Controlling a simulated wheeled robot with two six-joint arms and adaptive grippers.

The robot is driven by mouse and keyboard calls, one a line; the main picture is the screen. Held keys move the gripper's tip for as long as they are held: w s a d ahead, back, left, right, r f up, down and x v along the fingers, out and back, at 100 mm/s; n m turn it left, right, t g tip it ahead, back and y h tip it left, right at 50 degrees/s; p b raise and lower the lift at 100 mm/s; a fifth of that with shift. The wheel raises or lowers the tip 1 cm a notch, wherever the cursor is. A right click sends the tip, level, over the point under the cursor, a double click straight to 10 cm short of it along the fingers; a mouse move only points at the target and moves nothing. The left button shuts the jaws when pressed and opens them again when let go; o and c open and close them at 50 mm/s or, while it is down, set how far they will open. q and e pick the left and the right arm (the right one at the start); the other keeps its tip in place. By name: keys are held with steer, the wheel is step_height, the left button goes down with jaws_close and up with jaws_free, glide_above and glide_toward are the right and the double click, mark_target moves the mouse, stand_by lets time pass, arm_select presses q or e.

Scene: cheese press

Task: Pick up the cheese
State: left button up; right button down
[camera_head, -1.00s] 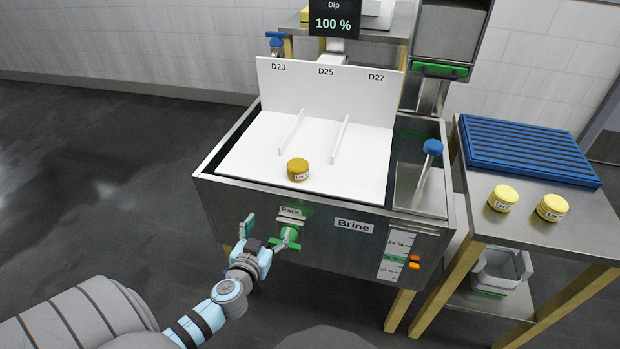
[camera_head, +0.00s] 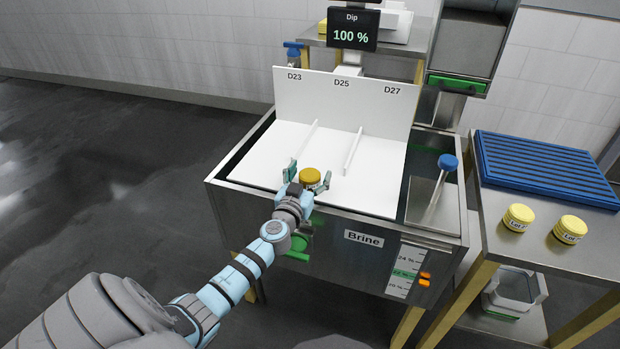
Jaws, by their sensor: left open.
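A yellow round cheese (camera_head: 310,177) with a white label sits on the white rack (camera_head: 255,163), near its front edge and below the D25 lane. My left gripper (camera_head: 308,176) is open, with one finger on each side of this cheese. I cannot tell whether the fingers touch it. The gripper hides part of the cheese's front and label. Two more yellow cheeses, one (camera_head: 518,217) and another (camera_head: 570,229), stand on the steel side table at the right. My right gripper is not in view.
The rack has low white dividers and a tall back panel (camera_head: 345,103). The steel brine tank (camera_head: 330,240) surrounds it. A blue-topped handle (camera_head: 447,162) stands at the tank's right. A blue slatted mat (camera_head: 545,167) lies on the side table. A screen (camera_head: 351,29) reads Dip 100 %.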

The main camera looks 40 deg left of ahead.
arm_select(q)
steer(key=shift+w+a+f, duration=0.1)
steer(key=shift+w, duration=0.15)
steer(key=shift+s, duration=0.1)
steer(key=c, duration=1.5)
steer(key=shift+o, duration=0.2)
steer(key=shift+r+p, duration=0.4)
steer(key=shift+r, duration=0.1)
step_height(320, 180, up, 12)
steer(key=p, duration=0.9)
step_height(320, 180, up, 7)
steer(key=p, duration=0.3)
glide_above(310, 173)
steer(key=shift+r, duration=0.1)
